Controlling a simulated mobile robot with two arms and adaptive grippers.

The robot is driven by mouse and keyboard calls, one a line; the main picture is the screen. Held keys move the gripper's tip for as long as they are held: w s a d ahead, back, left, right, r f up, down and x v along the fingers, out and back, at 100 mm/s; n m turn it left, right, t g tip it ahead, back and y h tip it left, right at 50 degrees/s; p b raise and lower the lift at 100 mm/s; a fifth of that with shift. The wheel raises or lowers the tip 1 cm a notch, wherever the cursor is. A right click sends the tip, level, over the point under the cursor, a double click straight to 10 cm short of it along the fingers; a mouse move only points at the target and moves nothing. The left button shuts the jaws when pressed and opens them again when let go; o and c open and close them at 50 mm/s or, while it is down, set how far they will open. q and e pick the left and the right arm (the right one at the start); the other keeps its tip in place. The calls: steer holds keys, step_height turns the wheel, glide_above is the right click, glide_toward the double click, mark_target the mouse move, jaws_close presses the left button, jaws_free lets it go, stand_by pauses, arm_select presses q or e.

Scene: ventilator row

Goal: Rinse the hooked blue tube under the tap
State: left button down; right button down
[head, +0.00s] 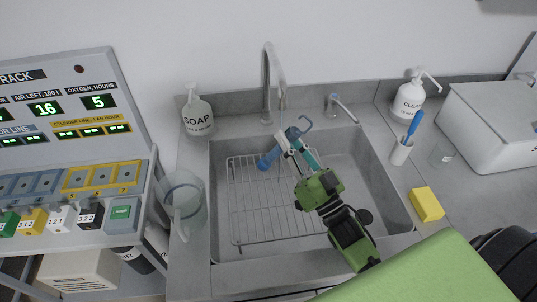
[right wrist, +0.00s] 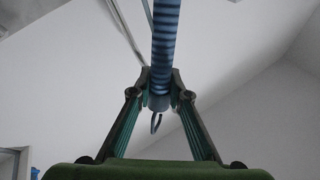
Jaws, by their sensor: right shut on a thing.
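My right gripper (head: 294,146) reaches over the sink and is shut on the hooked blue tube (head: 269,160). The tube is tilted, its thick end low at the left and its pale hook high at the right. I cannot clearly tell whether water runs. My left gripper is not in view.
The sink (head: 350,180) holds a wire rack (head: 245,215). A soap bottle (head: 198,118) and clear jug (head: 184,215) stand at its left. A tap lever (head: 343,107), brush cup (head: 401,153), yellow sponge (head: 426,204) and cleaner bottle (head: 408,99) are at the right.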

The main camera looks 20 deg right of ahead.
steer(key=s+a+p, duration=0.1)
steer(key=s+p, duration=0.1)
steer(key=s, duration=0.5)
steer(key=shift+s+a, duration=0.35)
steer(key=shift+s, duration=0.05)
stand_by(1.3)
steer(key=s+a+r+p, duration=0.1)
steer(key=s+r+p, duration=0.3)
steer(key=s+p, duration=0.1)
stand_by(0.4)
steer(key=shift+w, duration=0.1)
